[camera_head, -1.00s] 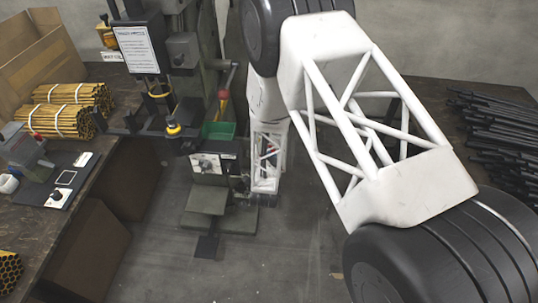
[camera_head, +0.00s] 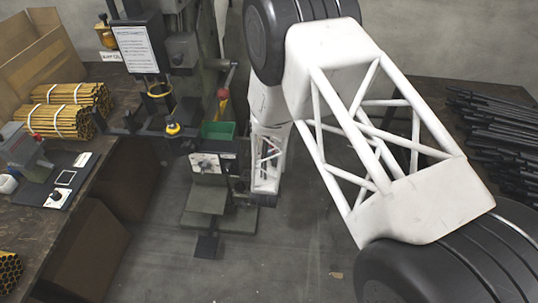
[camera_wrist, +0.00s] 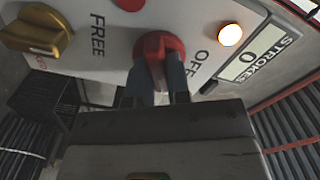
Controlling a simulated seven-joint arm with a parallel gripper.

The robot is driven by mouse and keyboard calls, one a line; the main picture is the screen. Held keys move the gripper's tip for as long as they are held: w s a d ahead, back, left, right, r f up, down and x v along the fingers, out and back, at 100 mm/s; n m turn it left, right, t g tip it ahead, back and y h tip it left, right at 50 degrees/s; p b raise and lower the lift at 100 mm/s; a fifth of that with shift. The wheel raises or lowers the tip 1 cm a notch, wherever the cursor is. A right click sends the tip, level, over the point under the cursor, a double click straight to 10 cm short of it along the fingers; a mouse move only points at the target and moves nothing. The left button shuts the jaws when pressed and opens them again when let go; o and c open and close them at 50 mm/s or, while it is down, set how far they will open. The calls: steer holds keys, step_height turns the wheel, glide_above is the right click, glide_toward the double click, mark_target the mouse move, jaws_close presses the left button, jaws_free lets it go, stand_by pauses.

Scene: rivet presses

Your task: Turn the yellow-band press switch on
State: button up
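In the camera_wrist view a red switch knob (camera_wrist: 157,46) sits on a pale panel (camera_wrist: 100,55). The word OFF is to its right and FREE to its left. The two dark fingers of my gripper (camera_wrist: 160,78) flank the knob's ridge with no clear gap. The ridge points down between them. In the camera_head view the press (camera_head: 207,200) has a yellow ring (camera_head: 160,91) and a white-faced switch box (camera_head: 210,163). My gripper is not distinguishable there. I cannot tell whether both views show the same panel.
A yellow knob (camera_wrist: 38,30), a lit lamp (camera_wrist: 230,35) and a STROKES counter (camera_wrist: 252,58) reading 0 share the panel. Tied yellow rods (camera_head: 65,120) lie on the left bench, black rods (camera_head: 495,130) on the right.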

steer(key=o, duration=0.4)
steer(key=shift+s, duration=3.95)
steer(key=shift+w+r, duration=0.1)
